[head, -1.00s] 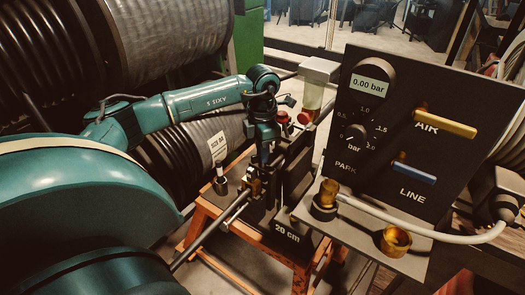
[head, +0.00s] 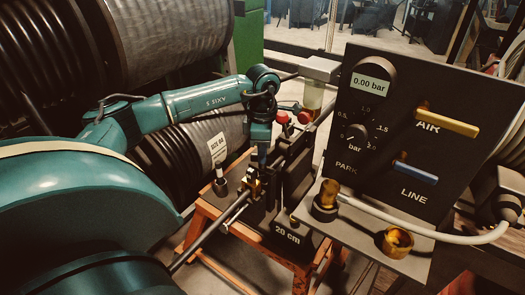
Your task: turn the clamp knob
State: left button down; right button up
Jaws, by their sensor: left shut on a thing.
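My left gripper (head: 259,174) points down at the clamp on the orange-legged bench, in the middle of the head view. It is shut on what appears to be the clamp knob, which the fingers mostly hide. Brass-coloured parts of the clamp (head: 251,187) show just at and below the fingertips. A dark hose or rod (head: 212,232) runs from the clamp down to the lower left. My right gripper is not in view.
A black panel (head: 395,110) with a 0.00 bar display, yellow AIR lever (head: 447,122) and blue LINE lever (head: 415,173) stands right of the arm. Red knobs (head: 304,117) lie just behind the wrist. Hose reels (head: 165,40) fill the back left.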

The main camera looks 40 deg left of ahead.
pick_arm(q)
jog(key=c, duration=1.4)
grip_release()
jog(key=shift+c, duration=0.2)
jog(key=shift+r, duration=0.1)
notch_tip(320, 180, up, 13)
